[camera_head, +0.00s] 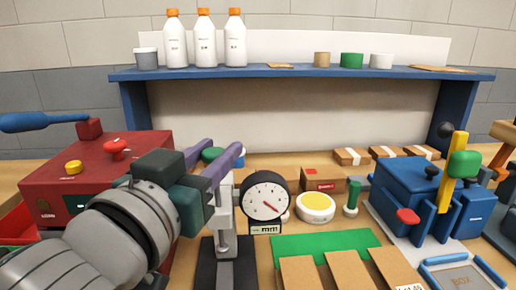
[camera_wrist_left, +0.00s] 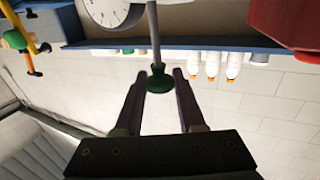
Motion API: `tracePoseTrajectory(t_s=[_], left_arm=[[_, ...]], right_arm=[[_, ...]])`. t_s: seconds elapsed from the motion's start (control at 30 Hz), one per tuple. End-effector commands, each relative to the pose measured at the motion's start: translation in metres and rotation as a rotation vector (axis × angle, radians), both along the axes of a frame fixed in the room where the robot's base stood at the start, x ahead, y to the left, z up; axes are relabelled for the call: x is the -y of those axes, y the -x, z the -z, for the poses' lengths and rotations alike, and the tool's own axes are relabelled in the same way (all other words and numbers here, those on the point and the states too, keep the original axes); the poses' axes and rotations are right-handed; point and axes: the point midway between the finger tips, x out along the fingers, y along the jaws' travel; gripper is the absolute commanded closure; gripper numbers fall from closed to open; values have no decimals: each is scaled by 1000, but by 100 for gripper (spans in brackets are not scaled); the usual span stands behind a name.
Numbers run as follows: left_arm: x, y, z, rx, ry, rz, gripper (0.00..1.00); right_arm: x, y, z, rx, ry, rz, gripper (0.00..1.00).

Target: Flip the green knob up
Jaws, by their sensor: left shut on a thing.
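The green knob (camera_wrist_left: 160,80) sits on the end of a thin grey rod in the left wrist view. My left gripper (camera_wrist_left: 159,76) has its two purple fingers on either side of the knob and is shut on it. In the head view my left gripper (camera_head: 221,150) reaches in beside the dial gauge (camera_head: 266,201); the fingers largely hide the knob there. The gauge stands on a grey post with a black base (camera_head: 228,266). My right gripper is not in view.
A red machine (camera_head: 95,165) stands at the left. A blue device (camera_head: 405,195) with a yellow lever and another green knob (camera_head: 463,164) stands at the right. A green mat (camera_head: 325,244) with brown cards lies in front. A blue shelf (camera_head: 300,72) with bottles is behind.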

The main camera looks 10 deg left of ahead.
Motion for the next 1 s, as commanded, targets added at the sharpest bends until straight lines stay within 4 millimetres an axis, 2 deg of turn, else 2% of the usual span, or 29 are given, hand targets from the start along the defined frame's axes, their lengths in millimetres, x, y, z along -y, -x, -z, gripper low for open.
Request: tracePoseTrajectory(t_s=[0.07,0.1,0.33,0.67,0.77,1.0], left_arm=[[1,-1,-7,18,2,5,100],[1,-1,-7,20,2,5,58],[1,0,-5,15,1,4,33],[0,5,-3,9,0,3,33],[-1,17,-2,9,0,3,33],[-7,62,-1,8,1,2,33]], right_arm=[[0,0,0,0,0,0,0],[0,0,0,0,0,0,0],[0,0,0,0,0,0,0],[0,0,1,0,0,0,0],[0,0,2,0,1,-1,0],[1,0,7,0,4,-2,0]])
